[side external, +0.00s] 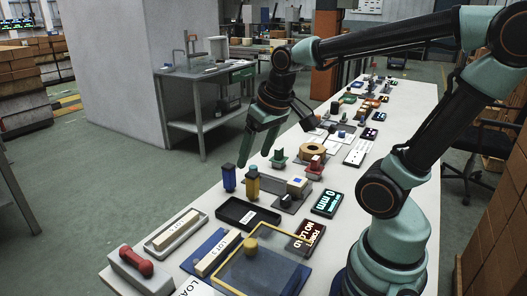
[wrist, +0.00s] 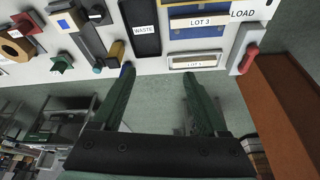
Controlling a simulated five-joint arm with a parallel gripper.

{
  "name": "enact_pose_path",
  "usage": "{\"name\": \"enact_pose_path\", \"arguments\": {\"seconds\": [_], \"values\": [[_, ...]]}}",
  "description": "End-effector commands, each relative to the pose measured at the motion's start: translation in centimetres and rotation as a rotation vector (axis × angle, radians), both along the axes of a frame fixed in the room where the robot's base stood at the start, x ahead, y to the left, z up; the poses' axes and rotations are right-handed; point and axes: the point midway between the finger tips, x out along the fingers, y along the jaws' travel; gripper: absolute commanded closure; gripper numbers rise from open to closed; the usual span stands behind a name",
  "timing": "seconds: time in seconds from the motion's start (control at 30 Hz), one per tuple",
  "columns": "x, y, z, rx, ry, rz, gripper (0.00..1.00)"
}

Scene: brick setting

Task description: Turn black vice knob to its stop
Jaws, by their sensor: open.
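The black vice knob (side external: 285,200) appears as a small dark knob on a grey base beside a pale block with a blue top (side external: 297,185). In the wrist view the dark knob (wrist: 97,17) is at the upper left, next to the blue-topped block (wrist: 65,20). My gripper (side external: 256,160) is open and empty, with its fingers pointing down near the table's far edge. In the wrist view my gripper (wrist: 158,73) has its fingers wide apart over the edge and floor, well away from the knob.
Blue (side external: 229,178) and yellow (side external: 252,184) posts stand near the fingers. A green star knob (side external: 278,157), black waste tray (side external: 262,226), yellow-framed panel (side external: 275,272) and red handle (side external: 135,262) share the crowded table. Open floor (wrist: 225,105) lies beyond its edge.

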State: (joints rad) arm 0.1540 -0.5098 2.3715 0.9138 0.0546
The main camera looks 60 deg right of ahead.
Motion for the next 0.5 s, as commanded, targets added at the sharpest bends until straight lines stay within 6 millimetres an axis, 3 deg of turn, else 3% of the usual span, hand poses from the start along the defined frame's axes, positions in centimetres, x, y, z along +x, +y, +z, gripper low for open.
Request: {"name": "enact_pose_path", "arguments": {"seconds": [0.2,0.5], "values": [[-0.9,2.5,0.8,-0.008,-0.063,0.078,0.24],[-1.5,3.6,1.0,-0.009,-0.094,0.118,0.24]]}}
